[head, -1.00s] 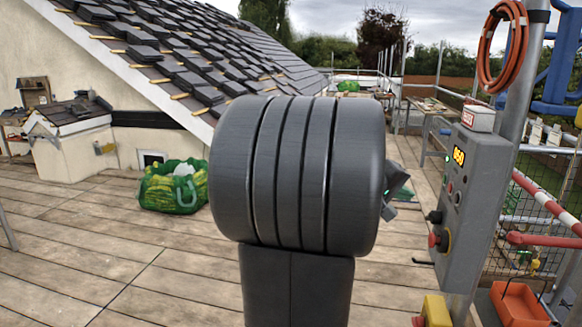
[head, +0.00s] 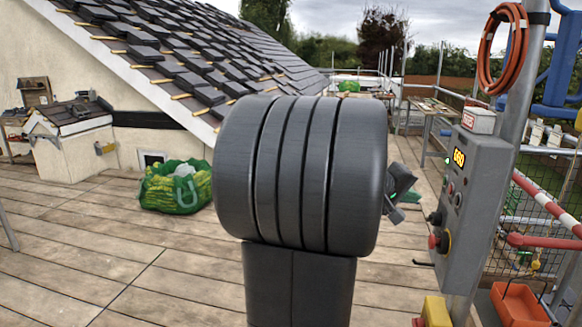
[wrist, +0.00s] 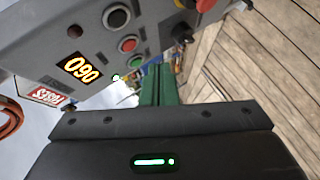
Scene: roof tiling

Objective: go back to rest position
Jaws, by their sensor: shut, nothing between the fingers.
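My gripper is mostly hidden behind my own dark arm in the head view; a small part of it shows just right of the arm, left of the grey control box (head: 470,185). In the wrist view my gripper (wrist: 160,75) has its green fingers together, with nothing visible between them. The control box (wrist: 60,55) fills the upper left of the wrist view, close to the fingers. I cannot tell from these views whether they touch.
The box carries a lit display, buttons and a red knob, beside a pole with an orange hose coil (head: 503,45). A green bag (head: 175,187) stands on the plank deck (head: 110,235). A tiled roof (head: 190,50) is behind. An orange tray (head: 520,303) sits lower right.

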